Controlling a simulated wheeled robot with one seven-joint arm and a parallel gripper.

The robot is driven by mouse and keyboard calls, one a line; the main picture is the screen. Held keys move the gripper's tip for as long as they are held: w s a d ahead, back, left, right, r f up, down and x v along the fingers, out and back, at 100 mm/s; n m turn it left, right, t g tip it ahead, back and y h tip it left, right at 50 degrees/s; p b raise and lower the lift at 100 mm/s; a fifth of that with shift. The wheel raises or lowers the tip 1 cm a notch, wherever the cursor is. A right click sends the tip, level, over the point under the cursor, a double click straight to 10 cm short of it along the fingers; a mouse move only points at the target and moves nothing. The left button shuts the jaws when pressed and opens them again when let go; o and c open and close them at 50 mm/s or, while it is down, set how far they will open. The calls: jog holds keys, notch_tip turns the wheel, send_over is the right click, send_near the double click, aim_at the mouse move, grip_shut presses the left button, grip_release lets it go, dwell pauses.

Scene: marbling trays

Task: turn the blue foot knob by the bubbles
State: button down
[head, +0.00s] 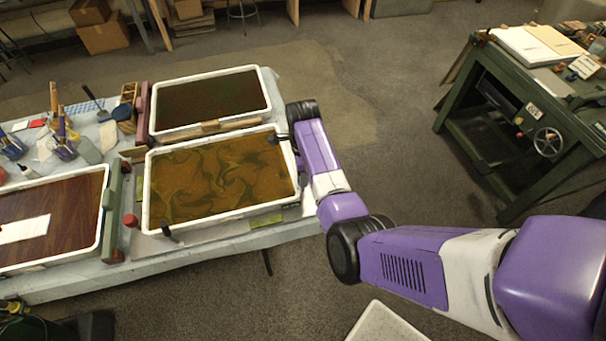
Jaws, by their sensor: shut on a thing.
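The tray of marbled orange-brown liquid (297,193) stands on the covered table, with swirls of green and yellow. My gripper (284,138) is at its far right corner, beside the rim, mostly hidden by my dark wrist. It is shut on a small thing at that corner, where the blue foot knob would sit. The knob's colour does not show. A dark knob (168,232) shows at the tray's near left corner, and a red knob (130,221) shows left of it. I cannot make out the bubbles.
A darker tray (268,88) stands just behind, and a brown tray (104,190) is at the left. A green press (470,150) stands at the right; open floor lies between.

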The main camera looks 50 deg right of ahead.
jog(key=shift+r+m, duration=0.1)
jog(key=shift+m, duration=0.5)
jog(key=c, duration=1)
grip_release()
jog(key=shift+r+b, duration=0.6)
jog(key=shift+r, duration=3.25)
